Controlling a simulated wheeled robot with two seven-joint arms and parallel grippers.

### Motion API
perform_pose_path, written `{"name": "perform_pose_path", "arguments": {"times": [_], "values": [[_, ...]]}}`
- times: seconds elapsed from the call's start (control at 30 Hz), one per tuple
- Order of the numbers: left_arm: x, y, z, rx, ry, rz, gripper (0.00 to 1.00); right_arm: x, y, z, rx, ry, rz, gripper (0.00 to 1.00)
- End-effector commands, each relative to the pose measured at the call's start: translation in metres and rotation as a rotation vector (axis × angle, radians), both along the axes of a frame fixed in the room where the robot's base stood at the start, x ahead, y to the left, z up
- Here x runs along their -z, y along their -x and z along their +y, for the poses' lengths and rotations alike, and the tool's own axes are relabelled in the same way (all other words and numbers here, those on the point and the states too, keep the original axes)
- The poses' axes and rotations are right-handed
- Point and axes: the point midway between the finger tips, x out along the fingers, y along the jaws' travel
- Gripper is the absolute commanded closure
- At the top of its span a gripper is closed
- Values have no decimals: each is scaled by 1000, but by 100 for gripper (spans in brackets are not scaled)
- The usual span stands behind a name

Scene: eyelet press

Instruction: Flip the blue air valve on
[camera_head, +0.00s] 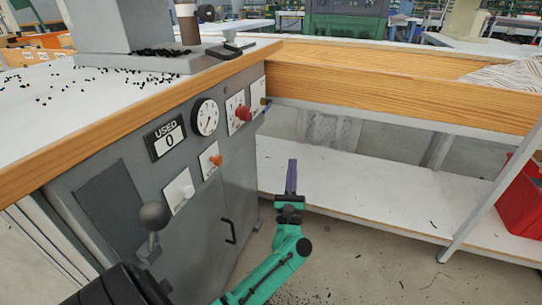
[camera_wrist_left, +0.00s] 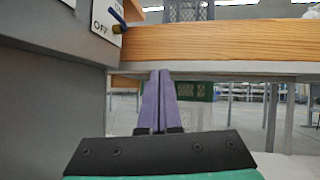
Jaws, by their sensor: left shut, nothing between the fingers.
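The blue air valve (camera_head: 265,101) is a small lever with a brass-coloured body on the right end of the grey press cabinet's front, beside a white plate. In the left wrist view the blue lever (camera_wrist_left: 118,17) is at the upper left, slanting across a plate marked ON above and OFF below. I cannot tell its exact setting. My left gripper (camera_head: 292,163) has purple fingers, shut and empty, pointing up and away. It is below and right of the valve in the head view, apart from it. The fingers (camera_wrist_left: 159,74) also show in the left wrist view. My right gripper is not in view.
The cabinet carries a red knob (camera_head: 243,113), a dial gauge (camera_head: 205,117), an orange knob (camera_head: 216,160) and a black ball lever (camera_head: 154,216). A wooden-edged bench (camera_head: 400,93) runs right, above a white lower shelf (camera_head: 350,192). A red bin (camera_head: 522,200) stands at the right.

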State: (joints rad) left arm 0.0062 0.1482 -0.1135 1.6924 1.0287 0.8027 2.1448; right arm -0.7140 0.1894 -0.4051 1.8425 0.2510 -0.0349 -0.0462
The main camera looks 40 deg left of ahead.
Motion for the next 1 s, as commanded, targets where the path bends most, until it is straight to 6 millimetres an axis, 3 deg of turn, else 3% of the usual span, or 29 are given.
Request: {"name": "perform_pose_path", "arguments": {"times": [0.03, 0.23, 0.67, 1.0], "values": [[11, 6, 7, 22, 100, -115, 100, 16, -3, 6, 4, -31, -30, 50], [-9, 23, 22, 91, 338, -379, 100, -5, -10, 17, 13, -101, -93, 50], [-19, 19, 28, 95, 347, -390, 100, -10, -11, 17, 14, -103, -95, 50], [-60, -18, 69, 95, 345, -391, 100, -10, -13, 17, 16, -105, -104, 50]]}}
